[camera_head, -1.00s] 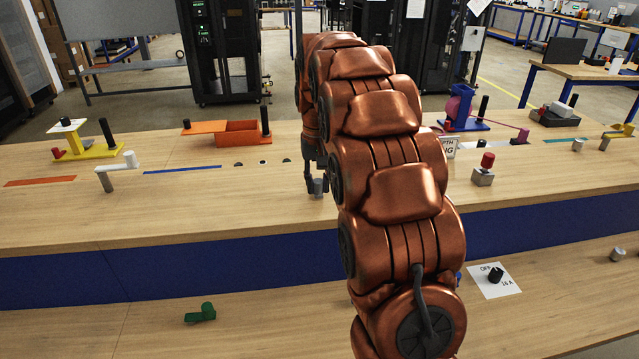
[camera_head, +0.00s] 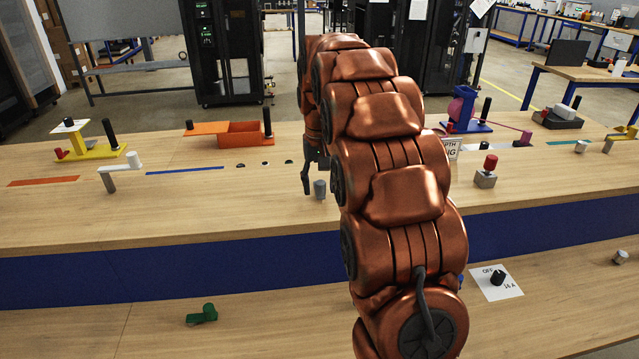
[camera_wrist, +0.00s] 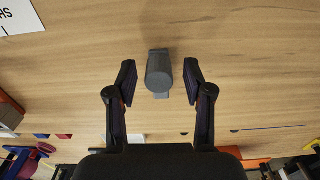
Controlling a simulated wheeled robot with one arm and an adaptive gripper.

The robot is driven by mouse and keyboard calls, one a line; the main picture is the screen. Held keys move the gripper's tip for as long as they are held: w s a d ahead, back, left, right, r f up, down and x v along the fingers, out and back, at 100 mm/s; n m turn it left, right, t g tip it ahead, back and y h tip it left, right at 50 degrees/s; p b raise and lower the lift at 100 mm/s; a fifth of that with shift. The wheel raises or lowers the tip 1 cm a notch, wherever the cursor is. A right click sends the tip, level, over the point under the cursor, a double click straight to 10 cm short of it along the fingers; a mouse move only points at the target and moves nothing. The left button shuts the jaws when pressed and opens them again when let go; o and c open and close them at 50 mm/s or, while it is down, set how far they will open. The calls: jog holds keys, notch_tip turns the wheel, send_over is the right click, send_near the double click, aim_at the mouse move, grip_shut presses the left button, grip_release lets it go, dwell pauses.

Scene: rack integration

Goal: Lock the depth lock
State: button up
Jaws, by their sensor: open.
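The grey knob (camera_wrist: 159,73), a short cylinder with a small tab, stands on the wooden table and looks like the depth lock. In the wrist view it sits between the two fingers of my gripper (camera_wrist: 159,80), with a gap on each side. The gripper is open and not touching it. In the head view the grey knob (camera_head: 319,189) shows just right of the fingers of my gripper (camera_head: 308,178), partly beside my copper-coloured arm.
A grey block with a red knob (camera_head: 487,172) stands to the right. A white lever on a grey post (camera_head: 122,168) and an orange tray (camera_head: 240,139) are to the left. The table between lever and gripper is mostly clear. A black dial (camera_head: 497,276) is on the lower front shelf.

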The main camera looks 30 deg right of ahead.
aim_at(320, 182)
jog(key=shift+r, duration=3.8)
